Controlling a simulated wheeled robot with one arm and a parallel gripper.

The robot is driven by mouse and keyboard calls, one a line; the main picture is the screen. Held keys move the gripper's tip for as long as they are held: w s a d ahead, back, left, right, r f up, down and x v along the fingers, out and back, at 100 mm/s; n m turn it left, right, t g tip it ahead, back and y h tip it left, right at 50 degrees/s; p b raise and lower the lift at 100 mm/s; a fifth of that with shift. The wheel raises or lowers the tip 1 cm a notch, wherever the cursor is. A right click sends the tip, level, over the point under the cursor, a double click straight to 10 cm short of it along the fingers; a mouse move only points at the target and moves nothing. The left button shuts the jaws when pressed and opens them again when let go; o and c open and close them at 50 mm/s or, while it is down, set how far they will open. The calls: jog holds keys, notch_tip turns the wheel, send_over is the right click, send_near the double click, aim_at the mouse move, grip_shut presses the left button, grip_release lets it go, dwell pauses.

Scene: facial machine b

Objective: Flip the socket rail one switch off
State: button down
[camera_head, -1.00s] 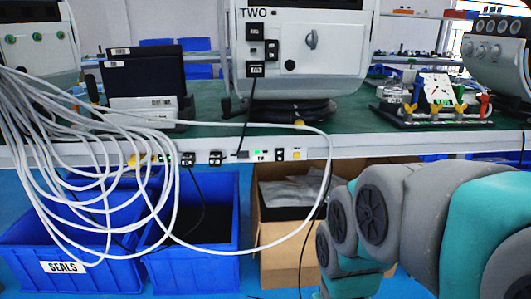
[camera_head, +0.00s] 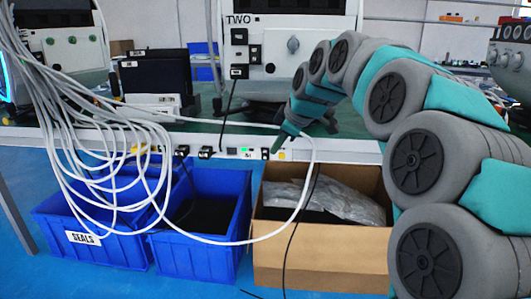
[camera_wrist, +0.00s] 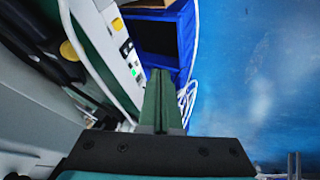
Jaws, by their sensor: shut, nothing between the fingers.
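The white socket rail (camera_head: 222,153) runs along the front edge of the green-topped bench. A green-lit switch (camera_head: 246,151) sits on it, with a small dark part just to its right. The rail also shows at the left of the wrist view (camera_wrist: 120,55), with a green light (camera_wrist: 134,72) and a yellow part (camera_wrist: 126,47). My gripper (camera_head: 276,149) is shut and empty, close to the rail and right of the green light in the head view. In the wrist view my gripper's green fingers (camera_wrist: 160,100) point forward, beside the rail. I cannot tell whether they touch it.
White cables (camera_head: 95,150) hang in loops before the rail's left part. Black plugs (camera_head: 205,152) sit in the rail. Blue bins (camera_head: 195,260) and a cardboard box (camera_head: 320,265) stand below. A machine marked TWO (camera_head: 275,45) stands on the bench.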

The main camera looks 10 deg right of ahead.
aim_at(267, 149)
jog(key=shift+w+d+r+n, duration=0.35)
jog(key=shift+w+r, duration=0.15)
jog(key=shift+w, duration=0.15)
jog(key=x, duration=0.3)
jog(key=w+x, duration=0.1)
jog(key=x, duration=0.3)
jog(key=w+d+r+p+x, duration=0.1)
jog(key=x, duration=0.3)
jog(key=shift+r, duration=0.15)
jog(key=shift+w+d+r, duration=0.1)
jog(key=shift+w+d, duration=0.05)
jog(key=shift+w, duration=0.6)
